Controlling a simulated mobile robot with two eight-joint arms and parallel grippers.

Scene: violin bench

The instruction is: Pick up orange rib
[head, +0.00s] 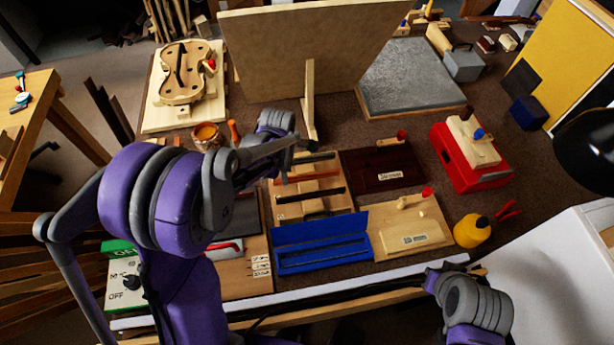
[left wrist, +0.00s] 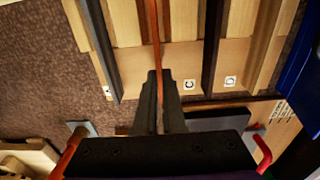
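The orange rib (head: 313,176) is a thin strip lying across the light wooden rack (head: 343,205), between dark strips. In the left wrist view the orange rib (left wrist: 154,35) runs down between the two fingers of my left gripper (left wrist: 160,80). The fingers are close together on both sides of it, with little or no gap showing. In the head view my left gripper (head: 283,170) is at the rack's left edge, partly hidden by my arm. The rib still lies level in the rack. My right gripper (head: 478,271) is low at the right, its fingers unclear.
Dark strips (left wrist: 214,40) lie either side of the rib, close to my left fingers. A blue open case (head: 320,252) is in front of the rack. A dark red board (head: 383,165) lies to its right. A brown jar (head: 206,135) stands behind my left arm.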

